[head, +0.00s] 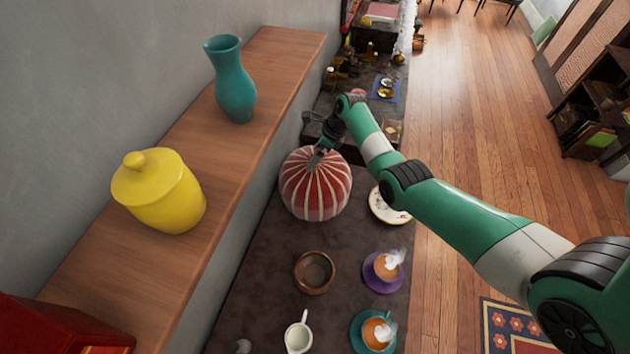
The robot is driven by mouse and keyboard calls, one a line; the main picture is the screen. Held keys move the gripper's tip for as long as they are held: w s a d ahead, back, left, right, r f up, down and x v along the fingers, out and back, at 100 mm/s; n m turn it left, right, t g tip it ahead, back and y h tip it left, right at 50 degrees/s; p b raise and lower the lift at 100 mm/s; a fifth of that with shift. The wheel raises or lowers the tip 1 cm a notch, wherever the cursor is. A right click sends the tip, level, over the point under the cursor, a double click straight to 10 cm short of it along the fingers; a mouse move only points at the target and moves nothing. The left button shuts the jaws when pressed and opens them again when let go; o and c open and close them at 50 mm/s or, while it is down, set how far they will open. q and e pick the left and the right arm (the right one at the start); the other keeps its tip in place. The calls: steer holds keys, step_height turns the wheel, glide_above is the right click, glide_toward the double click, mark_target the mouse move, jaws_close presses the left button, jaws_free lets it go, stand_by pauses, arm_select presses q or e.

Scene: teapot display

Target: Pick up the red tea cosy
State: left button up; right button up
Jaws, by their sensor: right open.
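The red tea cosy (314,190), dome-shaped with pale stripes, sits on the dark table (265,292) against the wall side. My right arm reaches in from the right, and my right gripper (314,145) is open at the cosy's top and far side. One finger overlaps the top of the cosy in the picture; I cannot tell whether it touches. My left gripper is not in view.
A wooden shelf (210,155) with a teal vase (233,85) and a yellow jar (165,195) runs along the left. Near the cosy are a plate (380,208), a brown bowl (314,272), a purple-saucer cup (386,266), a teal-saucer cup (377,333) and a white jug (298,338).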

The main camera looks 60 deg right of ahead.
steer(key=shift+w+f, duration=0.1)
steer(key=shift+f, duration=0.25)
steer(key=shift+r, duration=0.1)
jaws_close()
